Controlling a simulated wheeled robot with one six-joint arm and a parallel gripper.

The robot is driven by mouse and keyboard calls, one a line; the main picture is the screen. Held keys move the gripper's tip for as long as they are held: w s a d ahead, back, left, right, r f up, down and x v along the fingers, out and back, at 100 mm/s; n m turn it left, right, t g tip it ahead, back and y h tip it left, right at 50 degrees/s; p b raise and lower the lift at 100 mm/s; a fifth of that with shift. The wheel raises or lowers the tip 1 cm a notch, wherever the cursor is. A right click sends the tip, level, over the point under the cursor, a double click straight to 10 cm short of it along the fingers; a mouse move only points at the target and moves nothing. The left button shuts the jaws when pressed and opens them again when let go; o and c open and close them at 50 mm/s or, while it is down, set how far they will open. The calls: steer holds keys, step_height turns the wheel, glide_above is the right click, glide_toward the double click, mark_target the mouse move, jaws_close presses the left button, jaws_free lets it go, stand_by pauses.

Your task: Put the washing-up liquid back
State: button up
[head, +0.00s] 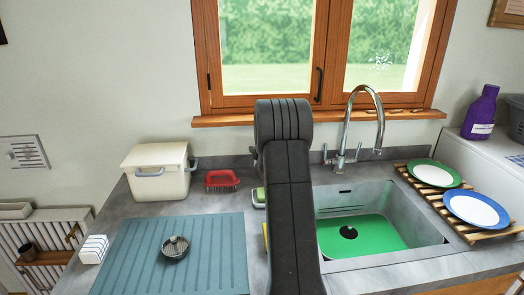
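I cannot make out a bottle that is surely the washing-up liquid. A purple bottle (481,112) with a pale label stands upright on the white surface at the far right, apart from the sink; I cannot tell what it holds. My dark arm rises through the middle of the view, left of the sink (410,225), and hides part of the counter and sink edge. My gripper is hidden behind it. A green and pale item (259,197) and a sliver of something yellow (265,236) show at the arm's left edge, both mostly covered.
A cream bin (158,180), a red brush (221,180) and a teal mat (202,262) with a metal strainer (175,247) lie left. A tall tap (346,130) stands behind the sink. A slatted rack (440,207) with two plates is right. The mat's right half is clear.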

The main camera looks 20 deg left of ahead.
steer(key=shift+f, duration=0.2)
steer(key=shift+f, duration=0.2)
steer(key=o, duration=1.2)
steer(key=b+v, duration=0.1)
steer(key=v, duration=1.1)
steer(key=shift+r+b, duration=0.2)
steer(key=shift+b, duration=0.2)
